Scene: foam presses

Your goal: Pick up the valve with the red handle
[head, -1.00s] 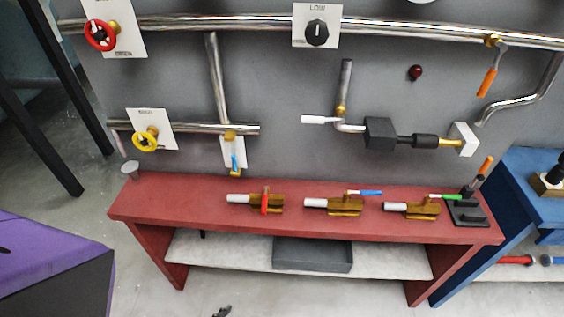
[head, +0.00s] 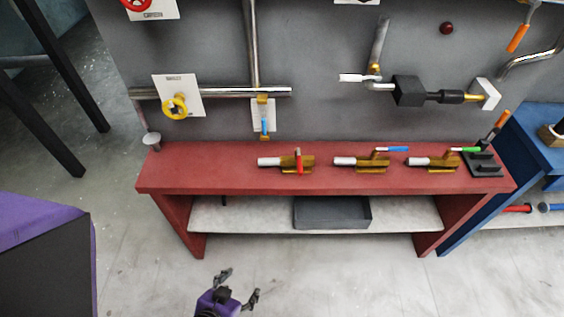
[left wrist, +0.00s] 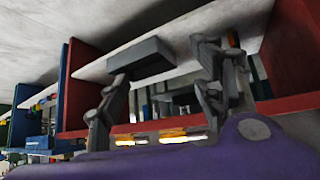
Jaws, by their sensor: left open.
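The valve with the red handle (head: 299,161) lies on the red bench (head: 225,178), leftmost of three valves. It has a brass body and a white pipe end pointing left. The valve with the blue handle (head: 362,163) and the valve with the green handle (head: 436,162) lie to its right. My left gripper (head: 239,284) is open and empty, low in the head view, in front of the bench and apart from the valves. Its spread fingers (left wrist: 162,65) also show in the left wrist view. There I cannot tell which valve is which. My right gripper is not in view.
A grey tray (head: 332,212) sits on the bench's lower shelf (head: 250,216). A black stand (head: 482,164) is at the bench's right end. A panel with pipes and a yellow wheel (head: 174,107) rises behind. Floor in front is clear; a purple table (head: 38,225) stands left.

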